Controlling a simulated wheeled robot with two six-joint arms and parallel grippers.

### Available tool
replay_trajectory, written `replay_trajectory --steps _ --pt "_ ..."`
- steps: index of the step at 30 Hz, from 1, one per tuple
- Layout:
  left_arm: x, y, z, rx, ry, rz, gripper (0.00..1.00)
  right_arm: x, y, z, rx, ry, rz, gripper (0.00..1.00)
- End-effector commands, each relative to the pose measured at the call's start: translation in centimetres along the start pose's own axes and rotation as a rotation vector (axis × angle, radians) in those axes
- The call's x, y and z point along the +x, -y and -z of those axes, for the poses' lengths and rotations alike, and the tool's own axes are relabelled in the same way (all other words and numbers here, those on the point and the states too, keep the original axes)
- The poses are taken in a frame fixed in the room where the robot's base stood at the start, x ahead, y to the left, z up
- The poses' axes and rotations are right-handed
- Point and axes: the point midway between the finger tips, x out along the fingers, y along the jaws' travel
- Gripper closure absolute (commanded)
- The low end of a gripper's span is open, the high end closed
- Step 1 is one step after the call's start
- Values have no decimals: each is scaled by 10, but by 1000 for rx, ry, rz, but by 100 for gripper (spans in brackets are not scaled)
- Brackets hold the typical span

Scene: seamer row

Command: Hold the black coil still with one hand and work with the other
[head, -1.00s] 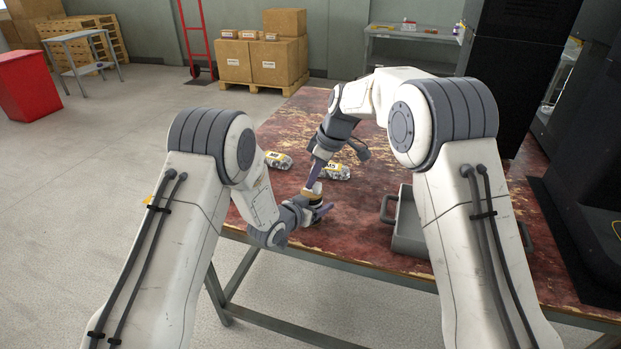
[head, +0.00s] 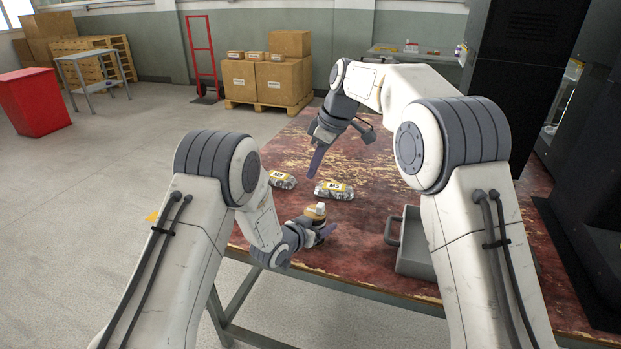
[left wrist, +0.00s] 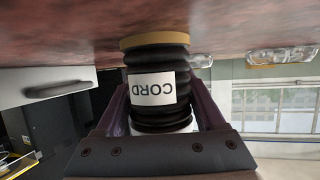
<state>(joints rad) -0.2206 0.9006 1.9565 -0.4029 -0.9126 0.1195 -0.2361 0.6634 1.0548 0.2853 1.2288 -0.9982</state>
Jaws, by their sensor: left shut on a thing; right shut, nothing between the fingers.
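The black coil (left wrist: 158,85) stands on the table, ribbed, with a white label reading CORD and a tan disc at its table end. The left wrist view shows it upside down between the two fingers of my left gripper (left wrist: 160,118). In the head view my left gripper (head: 322,234) is low over the table, shut on the coil, whose tan and white upper part (head: 316,211) shows above the fingers. My right gripper (head: 316,162) is shut and empty, pointing down, above and apart from the coil. Much of the coil's black body is hidden in the head view.
Clear packets marked M8 (head: 282,180) and M5 (head: 333,190) lie on the worn red table (head: 390,170) behind the coil. A grey tray (head: 414,262) stands right of it, partly behind my right arm. Tall black machinery (head: 520,75) borders the table's right side.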

Motion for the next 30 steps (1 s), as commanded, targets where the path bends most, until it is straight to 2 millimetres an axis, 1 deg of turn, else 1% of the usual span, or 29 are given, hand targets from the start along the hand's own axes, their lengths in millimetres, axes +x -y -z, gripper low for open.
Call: replay_trajectory --steps 12,13,14,15,23,26,29,30 --pt "0 0 0 1 -1 -1 94 -2 0 0 0 0 0 100" --pt "0 0 0 1 -1 -1 17 -2 0 0 0 0 0 100" --pt "0 0 0 1 -1 -1 6 -2 0 0 0 0 0 100" --pt "0 0 0 1 -1 -1 0 -2 0 0 0 0 0 100" --pt "-2 0 0 0 0 0 0 -2 0 0 0 -1 0 100" --pt "-10 0 0 0 1 1 0 -2 0 0 0 -1 0 100" --pt "-26 0 0 -2 1 1 0 -2 0 0 0 -1 0 100" --pt "-34 1 0 -2 1 2 0 -2 0 0 0 -1 0 100"
